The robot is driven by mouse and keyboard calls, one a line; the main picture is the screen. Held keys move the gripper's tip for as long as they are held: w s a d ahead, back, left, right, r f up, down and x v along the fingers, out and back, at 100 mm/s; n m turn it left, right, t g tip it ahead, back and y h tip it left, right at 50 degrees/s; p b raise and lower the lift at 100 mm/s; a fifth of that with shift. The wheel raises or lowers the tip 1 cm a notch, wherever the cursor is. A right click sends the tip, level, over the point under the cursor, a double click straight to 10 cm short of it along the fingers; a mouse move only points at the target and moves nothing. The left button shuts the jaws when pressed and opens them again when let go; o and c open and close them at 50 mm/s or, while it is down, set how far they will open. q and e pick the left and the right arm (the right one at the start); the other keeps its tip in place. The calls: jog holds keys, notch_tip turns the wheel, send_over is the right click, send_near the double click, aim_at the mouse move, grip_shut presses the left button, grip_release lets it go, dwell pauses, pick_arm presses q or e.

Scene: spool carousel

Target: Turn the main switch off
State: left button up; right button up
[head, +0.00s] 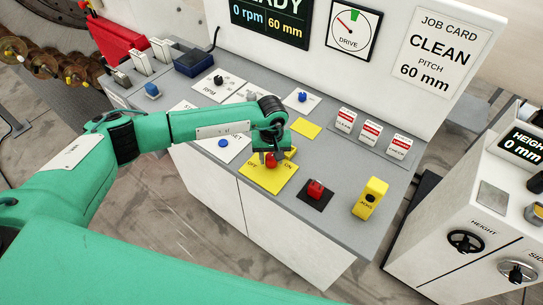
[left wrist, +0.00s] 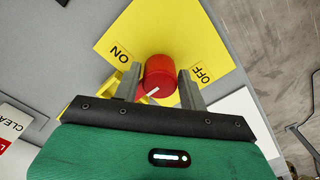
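The main switch is a red round knob (head: 271,160) on a yellow plate (head: 262,180) marked ON and OFF. The left wrist view shows the knob (left wrist: 158,76) between the ON and OFF labels, with a short white pointer line on its end. My left gripper (head: 269,155) is over the plate. In the left wrist view its two grey fingers (left wrist: 160,88) stand on either side of the knob and appear to press on it. A yellow part shows beside the left-hand finger. The right gripper is not in view.
A black-based red switch (head: 316,189) and a yellow JOG box (head: 371,197) stand to the right on the grey panel. A row of red-labelled switches (head: 371,133) is behind them. A HEIGHT cabinet (head: 480,210) stands at right.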

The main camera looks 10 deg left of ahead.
pick_arm(q)
jog(key=c, duration=0.6)
jog(key=shift+o, duration=0.2)
jog(key=shift+f+n+b, duration=0.15)
jog(key=shift+n+b, duration=0.15)
jog(key=shift+b, duration=0.35)
jog(key=n+b, duration=1.3)
jog(key=b, duration=0.5)
jog(key=shift+n, duration=0.3)
jog(key=shift+n+b, duration=0.3)
jog(key=shift+n, duration=0.1)
jog(key=shift+n+b, duration=0.6)
jog(key=shift+r+n+b, duration=0.2)
jog(key=shift+n+b, duration=0.5)
jog(key=shift+n, duration=0.3)
jog(key=o, duration=1)
